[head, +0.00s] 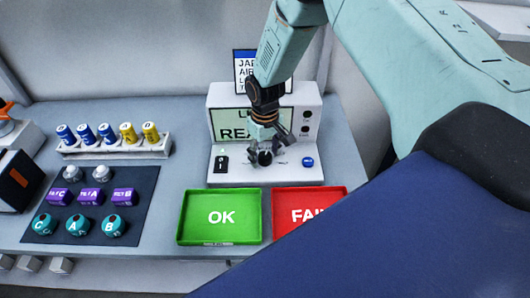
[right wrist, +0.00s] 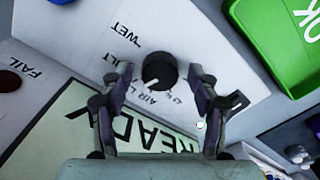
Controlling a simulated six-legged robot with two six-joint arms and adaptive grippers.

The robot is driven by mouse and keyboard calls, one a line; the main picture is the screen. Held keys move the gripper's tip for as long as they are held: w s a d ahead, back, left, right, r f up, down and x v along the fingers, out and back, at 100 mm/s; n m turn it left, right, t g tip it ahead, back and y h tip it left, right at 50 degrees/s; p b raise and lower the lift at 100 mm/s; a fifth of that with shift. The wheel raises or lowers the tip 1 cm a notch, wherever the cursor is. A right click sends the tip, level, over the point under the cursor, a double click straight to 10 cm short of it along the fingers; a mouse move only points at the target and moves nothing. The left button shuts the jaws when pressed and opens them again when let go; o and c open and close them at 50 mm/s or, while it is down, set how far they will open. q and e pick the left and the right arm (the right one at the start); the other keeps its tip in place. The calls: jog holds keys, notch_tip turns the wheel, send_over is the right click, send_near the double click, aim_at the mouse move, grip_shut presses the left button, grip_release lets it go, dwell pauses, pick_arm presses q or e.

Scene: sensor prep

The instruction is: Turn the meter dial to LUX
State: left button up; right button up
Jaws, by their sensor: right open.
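The meter (head: 222,110) is a white console on the bench, with a pale screen reading READY, partly hidden by my right arm. Its dial (right wrist: 162,66) is a round black knob with a white pointer mark, on the sloping front panel. Printed labels around it include WET and AIR; the others are partly covered or hard to read. The pointer mark is toward the screen side, near AIR; I cannot tell its exact setting. My right gripper (head: 265,148) is open over the dial, one finger on each side; contact is unclear. My left gripper is not in view.
A green OK tray (head: 190,236) and a red FAIL tray (head: 310,192) lie in front of the meter. To the left are a rack (head: 100,153) of blue and yellow vials and a dark mat (head: 148,177) with several sensors. A sign (head: 242,70) stands behind.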

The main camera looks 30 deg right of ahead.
aim_at(265, 156)
notch_tip(265, 156, up, 12)
dwell(0.5)
jog(key=shift+s, duration=0.1)
dwell(0.5)
